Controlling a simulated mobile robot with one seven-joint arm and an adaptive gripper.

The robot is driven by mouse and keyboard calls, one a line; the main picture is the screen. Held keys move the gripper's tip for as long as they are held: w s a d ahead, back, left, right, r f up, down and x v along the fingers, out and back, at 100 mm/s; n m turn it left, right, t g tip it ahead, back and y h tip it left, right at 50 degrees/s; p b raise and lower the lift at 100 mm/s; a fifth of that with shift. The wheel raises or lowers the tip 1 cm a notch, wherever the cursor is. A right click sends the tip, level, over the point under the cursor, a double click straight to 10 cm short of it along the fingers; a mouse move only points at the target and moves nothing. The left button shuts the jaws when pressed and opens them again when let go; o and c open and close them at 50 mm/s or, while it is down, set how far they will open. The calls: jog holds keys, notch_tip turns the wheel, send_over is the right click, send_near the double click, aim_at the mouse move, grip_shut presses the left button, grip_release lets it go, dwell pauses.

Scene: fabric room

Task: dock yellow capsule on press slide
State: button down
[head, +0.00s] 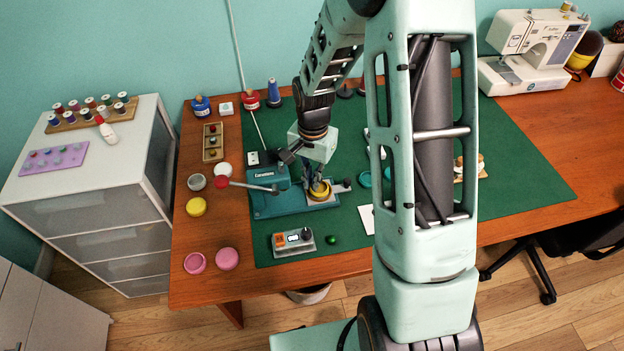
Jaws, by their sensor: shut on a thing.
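A yellow round capsule (319,195) is at the end of my gripper (319,184). My gripper points down and its fingers are shut on the capsule. The capsule is over or on the light slide (332,203) at the right side of the teal press (266,202). I cannot tell whether it rests on the slide or is just above it. The fingers partly hide the capsule. The press has a lever with a red knob (221,182) reaching left.
Another yellow round piece (196,207) and pink ones (227,258) are on the wood at left. A grey box with an orange button (293,243) and a green ball (332,240) are in front of the press. My arm hides much of the green mat (520,180).

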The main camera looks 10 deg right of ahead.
jog(key=c, duration=2.4)
grip_release()
notch_tip(320, 180, up, 11)
jog(key=p, duration=0.7)
